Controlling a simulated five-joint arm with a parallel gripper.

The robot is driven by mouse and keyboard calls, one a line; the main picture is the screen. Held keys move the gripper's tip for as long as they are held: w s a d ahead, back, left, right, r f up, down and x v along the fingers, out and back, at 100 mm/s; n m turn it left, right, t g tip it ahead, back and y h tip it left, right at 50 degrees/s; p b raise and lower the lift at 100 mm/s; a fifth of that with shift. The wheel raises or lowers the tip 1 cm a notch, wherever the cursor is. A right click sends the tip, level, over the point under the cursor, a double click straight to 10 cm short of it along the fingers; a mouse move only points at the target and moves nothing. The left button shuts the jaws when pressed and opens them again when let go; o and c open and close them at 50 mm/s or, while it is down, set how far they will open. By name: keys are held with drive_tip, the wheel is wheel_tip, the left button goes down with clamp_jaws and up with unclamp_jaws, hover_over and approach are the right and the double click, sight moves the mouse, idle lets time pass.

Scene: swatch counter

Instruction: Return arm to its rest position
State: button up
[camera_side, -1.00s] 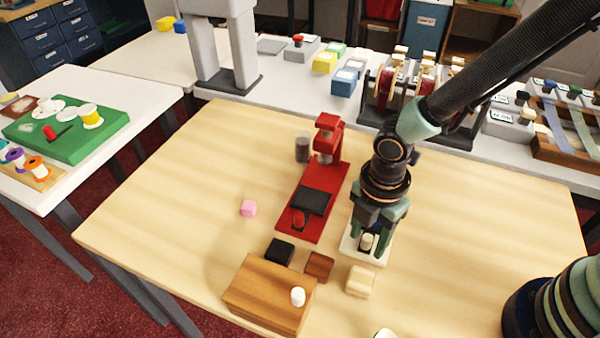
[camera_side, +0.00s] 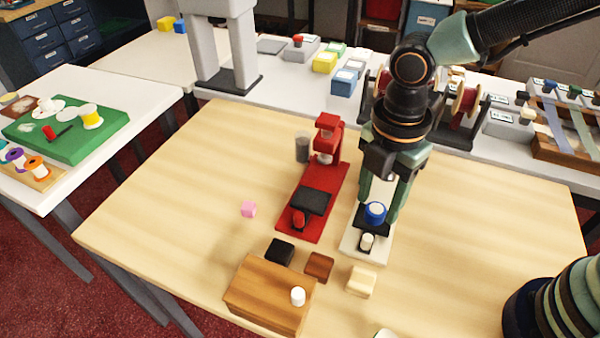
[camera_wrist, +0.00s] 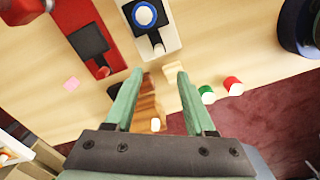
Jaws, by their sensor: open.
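My gripper (camera_side: 383,206) is open and empty. In the side view it hangs above the far part of a white-based device (camera_side: 352,244), which carries a blue-rimmed round piece with a white top (camera_side: 375,212) and a small white knob (camera_side: 367,242) at its near end. The fingers partly hide the device. In the wrist view my gripper (camera_wrist: 160,73) has its two green fingers spread with nothing held between them. The white device (camera_wrist: 172,36) and its blue-ringed piece (camera_wrist: 144,14) lie beyond the fingertips there.
A red device (camera_side: 328,190) stands left of the white one. Black (camera_side: 280,251), brown (camera_side: 319,266) and cream (camera_side: 361,281) blocks and a wooden block (camera_side: 262,298) bearing a white cylinder (camera_side: 298,296) are near the front. Spools stand behind.

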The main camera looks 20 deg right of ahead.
drive_tip(key=shift+r, duration=0.9)
drive_tip(key=d+r+m+t, duration=0.2)
drive_tip(key=d+r+m, duration=0.3)
drive_tip(key=d+m, duration=0.5)
drive_tip(key=w+d+r+m+t, duration=0.1)
drive_tip(key=d+r+m+t, duration=0.2)
drive_tip(key=d+m, duration=0.8)
wheel_tip(320, 180, up, 2)
drive_tip(key=shift+r+m+t, duration=0.1)
drive_tip(key=shift+m+t, duration=0.2)
drive_tip(key=shift+w+a, duration=0.1)
